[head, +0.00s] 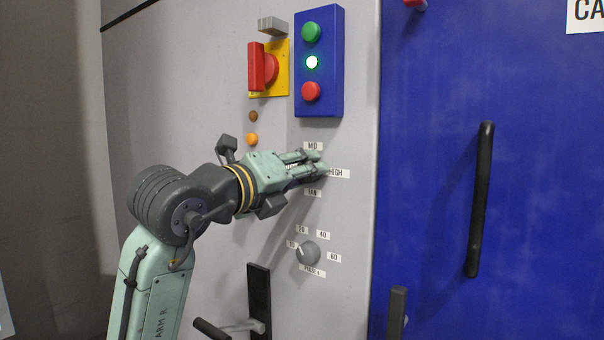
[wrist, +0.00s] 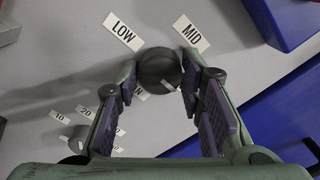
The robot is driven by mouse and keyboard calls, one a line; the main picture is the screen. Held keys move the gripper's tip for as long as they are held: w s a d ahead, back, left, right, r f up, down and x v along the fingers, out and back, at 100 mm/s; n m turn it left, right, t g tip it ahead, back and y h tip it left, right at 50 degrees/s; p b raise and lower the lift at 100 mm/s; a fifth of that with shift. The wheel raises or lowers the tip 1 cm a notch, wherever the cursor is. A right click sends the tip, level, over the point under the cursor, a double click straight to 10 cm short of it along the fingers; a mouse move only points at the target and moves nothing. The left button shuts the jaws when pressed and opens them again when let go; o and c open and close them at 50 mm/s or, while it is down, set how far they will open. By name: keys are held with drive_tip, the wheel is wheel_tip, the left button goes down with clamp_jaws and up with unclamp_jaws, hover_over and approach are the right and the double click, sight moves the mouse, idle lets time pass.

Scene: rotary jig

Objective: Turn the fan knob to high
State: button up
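The fan knob (wrist: 160,67) is dark and round. In the wrist view it sits between the fingertips of my gripper (wrist: 160,82), with one finger on each side and both pads at its edges. The fingers look closed on it. Its pointer mark cannot be made out. The LOW label (wrist: 123,31) and MID label (wrist: 191,33) lie beyond it. In the head view my gripper (head: 318,164) reaches to the panel and hides the knob. The HIGH label (head: 339,173) is just right of the fingertips, with MID (head: 313,146) above and FAN (head: 313,193) below.
A second knob (head: 308,253) with number labels is below. A blue button box (head: 328,98) and a red switch on a yellow plate (head: 283,84) are above. A black-handled lever (head: 259,300) stands low on the panel. A blue door with a black handle (head: 480,200) is at right.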

drive_tip(key=o, duration=0.4)
drive_tip(key=shift+s, duration=0.1)
drive_tip(key=v, duration=1.2)
